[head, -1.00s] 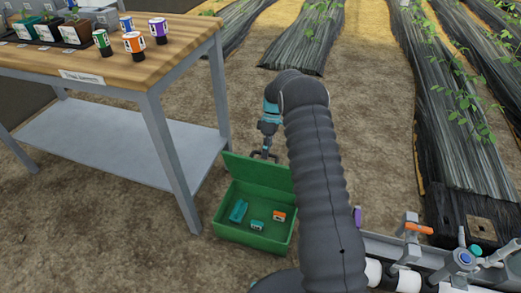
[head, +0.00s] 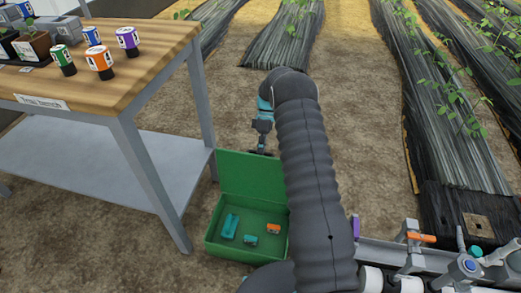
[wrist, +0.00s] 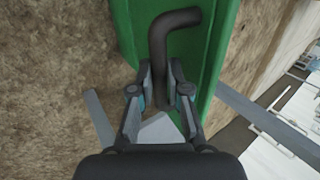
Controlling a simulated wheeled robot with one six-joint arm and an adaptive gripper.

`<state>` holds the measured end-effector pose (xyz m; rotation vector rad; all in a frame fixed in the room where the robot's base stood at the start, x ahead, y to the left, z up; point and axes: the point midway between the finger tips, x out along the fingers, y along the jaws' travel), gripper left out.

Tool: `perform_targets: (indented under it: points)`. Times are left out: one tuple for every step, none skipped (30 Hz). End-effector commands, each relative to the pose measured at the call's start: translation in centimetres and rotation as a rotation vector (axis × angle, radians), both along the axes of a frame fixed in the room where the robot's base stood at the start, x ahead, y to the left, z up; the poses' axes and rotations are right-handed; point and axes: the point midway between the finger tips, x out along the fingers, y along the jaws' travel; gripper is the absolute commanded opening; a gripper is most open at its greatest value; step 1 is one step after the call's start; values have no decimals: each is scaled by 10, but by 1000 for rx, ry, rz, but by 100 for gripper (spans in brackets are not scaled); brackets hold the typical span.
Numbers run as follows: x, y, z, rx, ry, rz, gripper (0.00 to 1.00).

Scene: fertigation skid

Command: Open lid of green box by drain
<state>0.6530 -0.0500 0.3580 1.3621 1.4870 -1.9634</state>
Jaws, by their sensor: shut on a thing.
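The green box (head: 211,248) stands on the ground, to the right of the bench legs. Its lid (head: 250,177) is raised and leans up at the back of the box. Inside lie a long teal piece (head: 230,226), a small teal piece (head: 250,240) and an orange-and-white piece (head: 273,228). My gripper (head: 262,151) is at the top edge of the lid, partly hidden behind it. In the wrist view my gripper (wrist: 166,90) is shut on the dark bent handle (wrist: 165,45) on the green lid. I see no drain clearly.
A pipe skid with valves (head: 415,235) lies at the lower right. Covered plant rows (head: 440,110) run at the back right. Bare soil (head: 225,110) lies behind the box.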

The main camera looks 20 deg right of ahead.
Motion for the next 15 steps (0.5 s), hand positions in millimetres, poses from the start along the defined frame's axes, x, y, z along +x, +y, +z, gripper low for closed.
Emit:
perform_targets:
  points:
    - [-3,0,-6,-1,10,3,0]
    - [-3,0,-6,-1,10,3,0]
    - [-3,0,-6,-1,10,3,0]
    - [-3,0,-6,-2,10,3,0]
    - [-3,0,-6,-2,10,3,0]
    - [-3,0,-6,-2,10,3,0]
    - [-3,0,-6,-1,11,3,18]
    - [-3,0,-6,-1,10,4,25]
    - [-3,0,-5,-1,10,4,35]
    - [-3,0,-5,-1,9,3,41]
    - [-2,0,-4,-1,7,3,41]
    - [-2,0,-4,-1,7,3,41]
    - [-2,0,-3,0,6,2,41]
    - [-2,0,-3,0,6,2,41]
    - [-2,0,-3,-1,5,1,41]
